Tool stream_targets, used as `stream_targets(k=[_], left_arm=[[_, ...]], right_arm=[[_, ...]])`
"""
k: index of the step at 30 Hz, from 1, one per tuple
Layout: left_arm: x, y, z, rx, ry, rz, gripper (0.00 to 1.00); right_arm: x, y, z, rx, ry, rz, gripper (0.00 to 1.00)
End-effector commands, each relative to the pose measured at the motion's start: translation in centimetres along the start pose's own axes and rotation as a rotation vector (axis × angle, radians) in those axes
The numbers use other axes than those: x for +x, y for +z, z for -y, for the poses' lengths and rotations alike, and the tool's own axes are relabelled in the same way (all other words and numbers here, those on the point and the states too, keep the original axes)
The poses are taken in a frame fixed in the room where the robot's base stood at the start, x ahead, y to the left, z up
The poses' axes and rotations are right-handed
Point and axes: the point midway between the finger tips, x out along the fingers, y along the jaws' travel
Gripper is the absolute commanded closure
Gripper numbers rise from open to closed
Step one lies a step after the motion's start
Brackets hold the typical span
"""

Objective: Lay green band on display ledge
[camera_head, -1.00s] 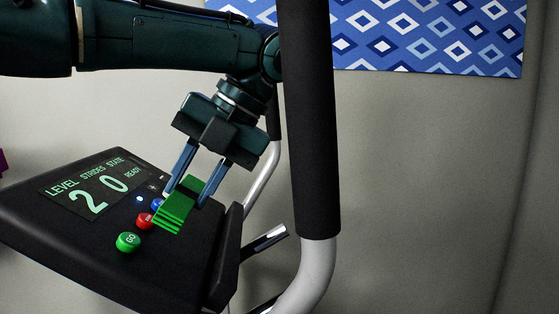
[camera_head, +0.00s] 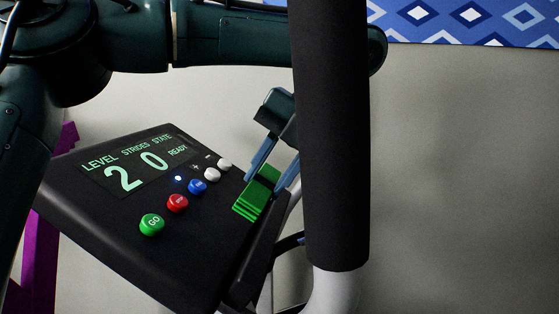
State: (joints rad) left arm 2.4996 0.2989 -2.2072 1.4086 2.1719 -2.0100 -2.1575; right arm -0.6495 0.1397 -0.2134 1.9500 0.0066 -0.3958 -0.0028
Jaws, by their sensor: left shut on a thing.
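The green band (camera_head: 255,197) is a folded, ridged green strip. My left gripper (camera_head: 265,180) is shut on it, one finger on each side. The band is over the right edge of the black console (camera_head: 110,232); I cannot tell whether it touches. The console has a lit screen (camera_head: 135,168) reading level 2, strides 0, state ready. I cannot make out a separate display ledge. The upright black handle partly hides my left gripper and its wrist. My right gripper is not in view.
The padded black handle (camera_head: 331,140) stands close right of my left gripper, with a pale metal tube below. Coloured buttons, including a green GO button (camera_head: 152,224), line the console left of the band. A purple frame (camera_head: 40,255) stands at the left.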

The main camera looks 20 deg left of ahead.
Motion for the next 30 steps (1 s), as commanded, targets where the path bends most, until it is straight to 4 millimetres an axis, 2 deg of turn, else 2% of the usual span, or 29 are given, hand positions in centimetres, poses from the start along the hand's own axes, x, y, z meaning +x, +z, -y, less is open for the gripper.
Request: stream_targets(k=[21,30], left_arm=[[5.8,0.0,0.0,0.001,-0.004,-0.001,0.95],[7.6,0.0,0.0,-0.001,-0.001,0.001,0.95]], right_arm=[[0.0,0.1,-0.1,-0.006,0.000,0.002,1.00],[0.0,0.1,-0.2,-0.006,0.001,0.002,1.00]])
